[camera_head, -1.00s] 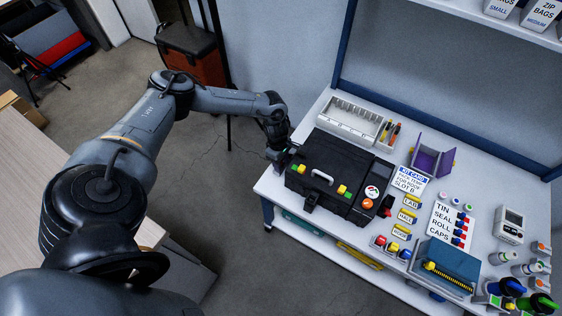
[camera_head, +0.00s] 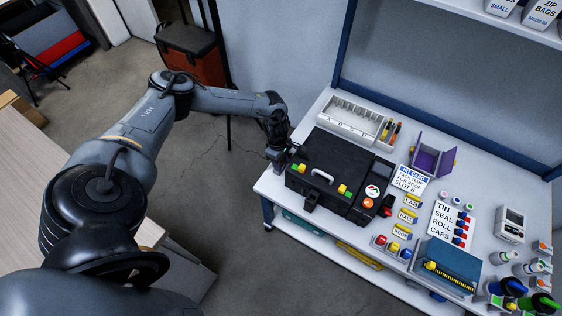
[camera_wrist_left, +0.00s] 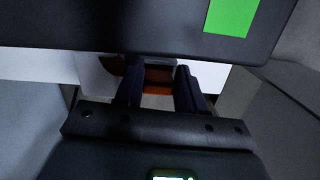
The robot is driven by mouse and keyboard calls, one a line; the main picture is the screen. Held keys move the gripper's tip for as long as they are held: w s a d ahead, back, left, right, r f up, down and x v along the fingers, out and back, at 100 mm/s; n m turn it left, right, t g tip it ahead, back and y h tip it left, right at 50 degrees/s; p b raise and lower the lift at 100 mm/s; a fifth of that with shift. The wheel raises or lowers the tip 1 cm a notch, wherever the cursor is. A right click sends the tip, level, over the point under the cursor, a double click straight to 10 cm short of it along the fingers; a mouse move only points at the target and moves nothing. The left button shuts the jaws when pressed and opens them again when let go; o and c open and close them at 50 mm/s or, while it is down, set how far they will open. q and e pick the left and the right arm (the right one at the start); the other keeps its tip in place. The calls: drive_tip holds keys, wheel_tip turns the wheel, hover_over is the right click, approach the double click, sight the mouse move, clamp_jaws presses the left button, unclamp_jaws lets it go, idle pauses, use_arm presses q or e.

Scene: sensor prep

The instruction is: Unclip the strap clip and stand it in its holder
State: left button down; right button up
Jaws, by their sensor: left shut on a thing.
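My left gripper (camera_head: 279,158) is at the left end of the black case (camera_head: 328,164). In the left wrist view my two dark fingers (camera_wrist_left: 160,88) are apart, just below the case's dark edge (camera_wrist_left: 110,28). An orange-brown patch shows between them, but I cannot tell whether it is the held thing or background. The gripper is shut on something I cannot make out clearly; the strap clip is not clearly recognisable. Which of the items on the bench is its holder is also unclear. My right gripper is not in view.
Behind the case stand a white divided tray (camera_head: 349,116) and a purple open stand (camera_head: 424,161). To the right are a kit card (camera_head: 410,181), yellow labels, a blue box (camera_head: 446,264) and several small containers. The floor left of the bench (camera_head: 262,188) is open.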

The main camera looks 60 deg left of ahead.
use_arm(q)
drive_tip(key=c, duration=0.6)
unclamp_jaws()
drive_tip(key=shift+o, duration=0.4)
drive_tip(key=shift+o, duration=0.8)
